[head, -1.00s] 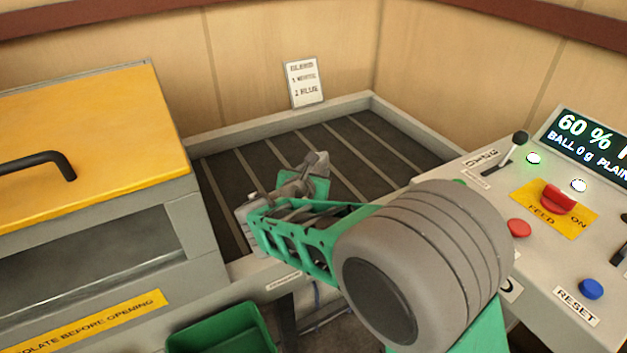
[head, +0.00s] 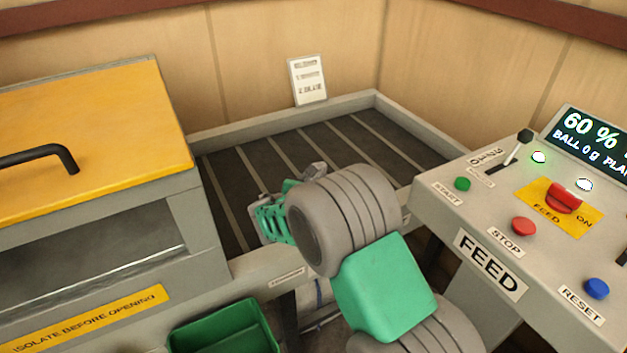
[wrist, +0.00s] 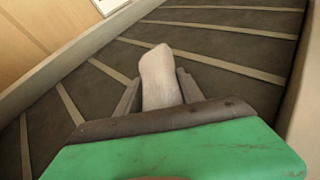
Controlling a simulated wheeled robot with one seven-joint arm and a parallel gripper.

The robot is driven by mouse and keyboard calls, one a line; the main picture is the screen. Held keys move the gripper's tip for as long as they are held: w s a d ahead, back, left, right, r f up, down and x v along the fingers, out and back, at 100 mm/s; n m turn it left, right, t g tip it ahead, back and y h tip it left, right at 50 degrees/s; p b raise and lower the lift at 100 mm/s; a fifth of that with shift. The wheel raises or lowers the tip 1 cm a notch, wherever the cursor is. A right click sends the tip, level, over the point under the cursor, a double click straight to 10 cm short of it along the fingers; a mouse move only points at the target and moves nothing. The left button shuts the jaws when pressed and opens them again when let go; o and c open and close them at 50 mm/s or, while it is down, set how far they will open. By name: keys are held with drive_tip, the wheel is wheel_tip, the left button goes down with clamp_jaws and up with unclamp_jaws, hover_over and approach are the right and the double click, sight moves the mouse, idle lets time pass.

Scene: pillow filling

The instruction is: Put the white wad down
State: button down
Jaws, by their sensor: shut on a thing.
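The white wad (wrist: 158,80) shows in the wrist view as a pale, rounded, elongated lump between the two fingers of my gripper (wrist: 157,92). My gripper is shut on it. The dark slatted belt (wrist: 220,65) lies beyond and below the wad; I cannot tell whether the wad touches it. In the head view my gripper (head: 318,170) is mostly hidden behind my own wrist, over the belt (head: 340,150), and the wad cannot be made out there.
A machine with a yellow lid (head: 90,130) stands at the left. A control panel (head: 490,200) with buttons and a lever is at the right. A green bin (head: 225,330) sits low in front. A pale rim (head: 280,118) borders the belt, and a recipe card (head: 308,80) leans at the back.

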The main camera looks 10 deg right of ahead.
drive_tip(key=shift+f, duration=0.5)
drive_tip(key=c, duration=0.7)
unclamp_jaws()
drive_tip(key=shift+c, duration=0.2)
drive_tip(key=shift+r, duration=0.45)
drive_tip(key=v, duration=1.2)
drive_tip(key=shift+r, duration=0.1)
